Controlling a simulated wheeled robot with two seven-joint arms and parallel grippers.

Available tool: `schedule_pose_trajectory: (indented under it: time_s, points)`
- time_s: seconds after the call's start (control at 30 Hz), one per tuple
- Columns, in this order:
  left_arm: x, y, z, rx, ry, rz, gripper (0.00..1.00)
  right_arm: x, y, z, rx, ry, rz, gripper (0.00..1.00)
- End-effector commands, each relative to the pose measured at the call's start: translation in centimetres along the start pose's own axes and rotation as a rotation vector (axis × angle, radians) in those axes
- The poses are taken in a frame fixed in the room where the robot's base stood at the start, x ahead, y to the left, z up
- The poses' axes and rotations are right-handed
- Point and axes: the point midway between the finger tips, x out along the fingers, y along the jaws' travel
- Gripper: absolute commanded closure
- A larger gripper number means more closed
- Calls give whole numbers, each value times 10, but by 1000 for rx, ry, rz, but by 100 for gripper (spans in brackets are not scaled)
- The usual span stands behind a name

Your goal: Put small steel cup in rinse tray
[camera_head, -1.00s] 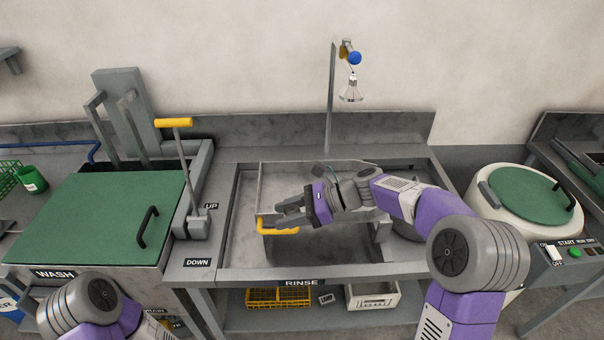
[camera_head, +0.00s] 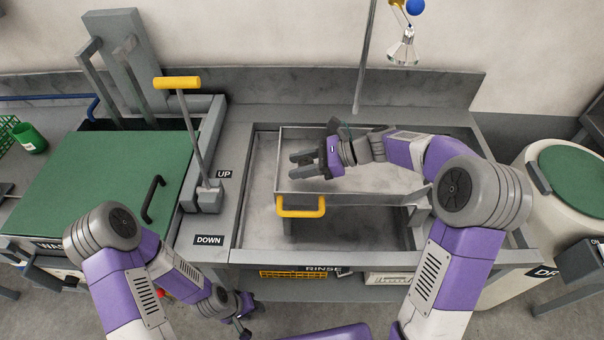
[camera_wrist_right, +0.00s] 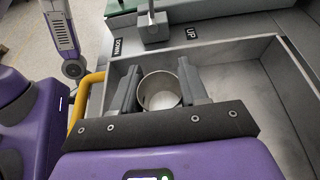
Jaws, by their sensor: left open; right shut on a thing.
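The small steel cup (camera_wrist_right: 160,91) is a round, open metal cup between the two fingers of my right gripper (camera_wrist_right: 158,92) in the right wrist view. My right gripper (camera_head: 304,166) is shut on it, above the grey rinse tray (camera_head: 365,188) with the yellow handle (camera_head: 301,207). I cannot make out the cup in the head view. The tray's walls and pale floor also show in the right wrist view (camera_wrist_right: 238,70). Whether the cup touches the tray floor I cannot tell. My left gripper (camera_head: 243,331) is open and empty, low in front of the counter.
The tray sits in the sink marked RINSE (camera_head: 322,269). A lever with a yellow grip (camera_head: 177,83) stands at its left, beside the green wash lid (camera_head: 110,180). A spray head (camera_head: 403,48) hangs behind. A round drum with a green lid (camera_head: 572,178) is at right.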

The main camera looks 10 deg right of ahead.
Motion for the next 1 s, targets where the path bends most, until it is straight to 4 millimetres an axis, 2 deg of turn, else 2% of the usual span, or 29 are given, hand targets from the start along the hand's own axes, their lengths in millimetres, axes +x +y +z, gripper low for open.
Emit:
schedule_pose_trajectory:
  time_s: [0.03, 0.17, 0.53, 0.57, 0.7, 1.0]
  points:
    - [6, -2, 0, 0, 0, 0, 57, 5, 0, -12, 6, 1, 2, 86]
    - [12, -5, -1, 0, 0, 0, 57, 12, 1, -30, 4, 1, 2, 86]
    - [12, -4, -1, 0, 1, 0, 57, 13, 0, -33, 3, 1, 1, 86]
    - [12, -4, -1, 0, 1, 0, 57, 13, 0, -33, 2, 1, 1, 54]
    - [12, -4, -1, 0, 0, 0, 57, 13, 0, -32, 2, 1, 1, 32]
    - [11, -4, -1, 0, 0, 0, 57, 12, 0, -31, 1, 1, 1, 31]
